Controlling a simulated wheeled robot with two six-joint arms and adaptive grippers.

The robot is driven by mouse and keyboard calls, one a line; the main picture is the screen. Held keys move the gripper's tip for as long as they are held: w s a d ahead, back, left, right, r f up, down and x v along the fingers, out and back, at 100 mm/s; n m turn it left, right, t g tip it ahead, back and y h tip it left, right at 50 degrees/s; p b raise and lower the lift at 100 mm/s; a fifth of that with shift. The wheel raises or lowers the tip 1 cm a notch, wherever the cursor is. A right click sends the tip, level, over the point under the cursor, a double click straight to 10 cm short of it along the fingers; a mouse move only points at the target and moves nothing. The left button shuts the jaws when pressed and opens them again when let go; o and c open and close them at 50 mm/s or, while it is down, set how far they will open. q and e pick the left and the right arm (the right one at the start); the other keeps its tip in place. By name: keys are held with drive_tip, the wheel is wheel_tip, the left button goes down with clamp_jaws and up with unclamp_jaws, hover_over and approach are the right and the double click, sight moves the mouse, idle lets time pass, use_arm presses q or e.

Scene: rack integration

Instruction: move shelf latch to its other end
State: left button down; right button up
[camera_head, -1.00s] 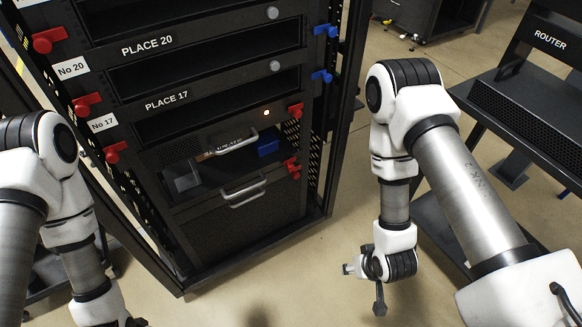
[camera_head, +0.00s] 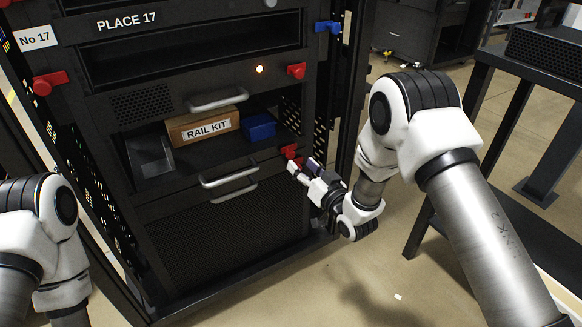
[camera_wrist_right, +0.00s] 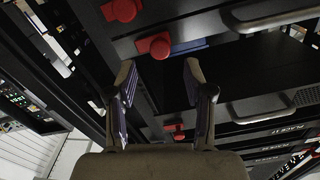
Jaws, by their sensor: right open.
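Red latches sit on the right side of the black rack. One red latch (camera_head: 296,70) is beside the lit indicator; a lower red latch (camera_head: 289,152) is at the right edge of the open shelf. My right gripper (camera_head: 302,167) is open and empty at the lower latch, partly covering that area. In the right wrist view, the open fingers (camera_wrist_right: 160,72) point at a red latch (camera_wrist_right: 155,45), which lies just beyond and between the tips; contact cannot be told. Another red latch (camera_wrist_right: 122,10) is farther up. My left gripper is out of frame.
The open shelf holds a rail kit box (camera_head: 204,127), a blue box (camera_head: 259,126) and a grey bin (camera_head: 151,157). Metal handles (camera_head: 229,174) stick out from the rack front. A black table (camera_head: 492,130) stands at the right.

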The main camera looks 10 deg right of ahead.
sight(292, 156)
drive_tip(key=b+x, duration=0.1)
drive_tip(key=x, duration=0.5)
drive_tip(key=shift+w, duration=0.15)
clamp_jaws()
drive_tip(key=shift+w+d+r, duration=0.1)
drive_tip(key=shift+w+d, duration=0.1)
drive_tip(key=shift+d, duration=0.35)
drive_tip(key=shift+w+d, duration=0.2)
drive_tip(key=shift+d, duration=0.4)
unclamp_jaws()
drive_tip(key=shift+d, duration=0.2)
drive_tip(key=v, duration=1.2)
